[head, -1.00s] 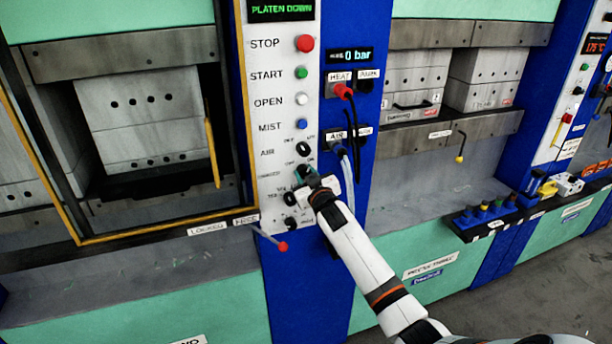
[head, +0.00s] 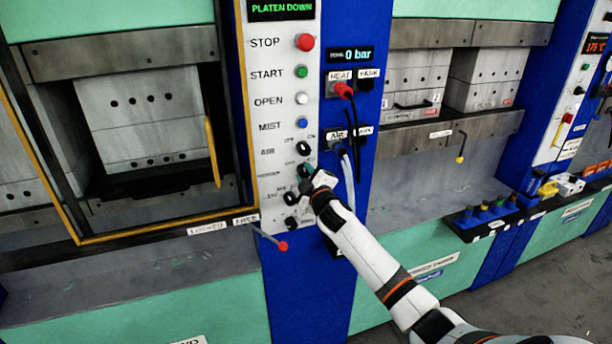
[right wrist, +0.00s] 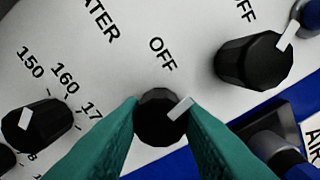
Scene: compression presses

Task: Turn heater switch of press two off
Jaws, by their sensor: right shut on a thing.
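The heater switch is a black round knob (right wrist: 158,118) with a white pointer, on the white control panel (head: 275,110). In the right wrist view the pointer points up and right, not straight at the OFF label (right wrist: 162,54) above the knob. My right gripper (right wrist: 160,125) has its green fingers on both sides of this knob and is shut on it. In the head view my right gripper (head: 306,172) is at the lower part of the panel and largely hides the knob. My left gripper is not in view.
A temperature dial (right wrist: 34,126) is left of the knob, and another black switch (right wrist: 254,62) is at upper right in the right wrist view. In the head view, a red-tipped lever (head: 281,245) sticks out below the panel. Hoses (head: 350,150) hang to the right.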

